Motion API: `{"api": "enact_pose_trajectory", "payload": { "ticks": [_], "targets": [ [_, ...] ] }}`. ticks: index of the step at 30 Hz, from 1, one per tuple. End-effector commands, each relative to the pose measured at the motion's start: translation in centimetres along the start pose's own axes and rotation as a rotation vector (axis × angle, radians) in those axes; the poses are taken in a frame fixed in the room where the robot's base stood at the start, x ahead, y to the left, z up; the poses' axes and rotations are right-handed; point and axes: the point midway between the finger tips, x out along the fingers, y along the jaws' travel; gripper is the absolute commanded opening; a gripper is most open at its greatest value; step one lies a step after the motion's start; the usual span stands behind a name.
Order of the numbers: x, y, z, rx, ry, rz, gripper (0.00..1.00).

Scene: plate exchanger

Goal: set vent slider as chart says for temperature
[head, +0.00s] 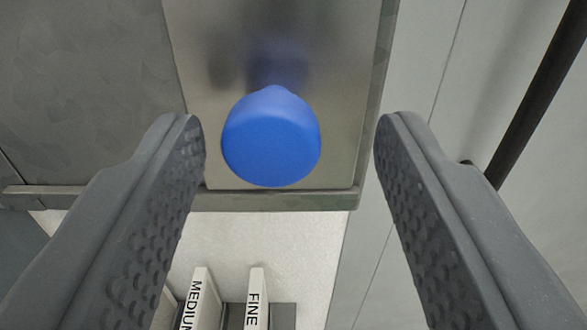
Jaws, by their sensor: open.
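A round blue knob (271,138) stands out from a shiny metal plate (340,60) in the upper middle of the head view. Its reflection shows on the plate above it. My gripper (290,135) is open, with one dark grey ridged finger to the left of the knob and one to the right. There is a gap on both sides, wider on the right, and neither finger appears to touch the knob. I cannot tell whether this knob belongs to the vent slider. No chart and no temperature reading are in view.
A greenish metal rail (280,200) runs below the plate. A dark rod (530,95) slants down at the right, in front of pale panels (440,80).

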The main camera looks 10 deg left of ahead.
Motion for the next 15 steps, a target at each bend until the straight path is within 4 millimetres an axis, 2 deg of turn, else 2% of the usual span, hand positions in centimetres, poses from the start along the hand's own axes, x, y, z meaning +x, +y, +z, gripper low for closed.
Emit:
{"api": "enact_pose_trajectory", "payload": {
  "ticks": [8, 15],
  "targets": [
    [-1.9, -0.2, 0.2, -0.001, -0.003, -0.002, 0.48],
    [-4.4, -0.3, 0.2, -0.001, -0.004, -0.004, 0.48]
  ]
}}
